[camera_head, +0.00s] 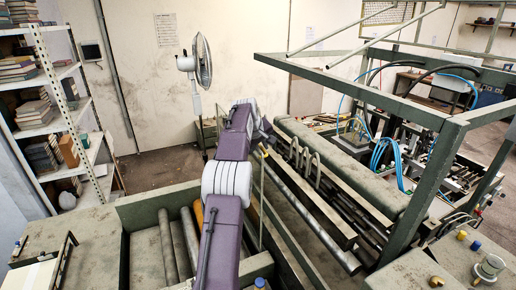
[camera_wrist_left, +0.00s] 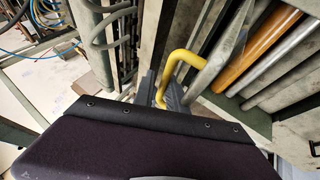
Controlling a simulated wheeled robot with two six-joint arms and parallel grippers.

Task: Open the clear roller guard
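The yellow bent handle (camera_wrist_left: 176,62) shows in my left wrist view, just past the tip of the dark wrist housing. The dark fingers of my left gripper (camera_wrist_left: 162,88) are right at its lower end, with the yellow bar seeming to run between them. Whether they press on it is hidden. The clear roller guard is hard to make out; a thin pale upright edge (camera_head: 262,205) beside my purple arm in the head view may belong to it. In the head view the left fingers are mostly hidden behind the wrist. My right gripper is not in view.
An orange roller (camera_wrist_left: 262,50) and grey rollers lie right of the handle in the wrist view. A long grey padded roller (camera_head: 340,165) and a green frame (camera_head: 410,215) stand right of my arm. A fan (camera_head: 203,62) and a shelf (camera_head: 60,110) are behind at left.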

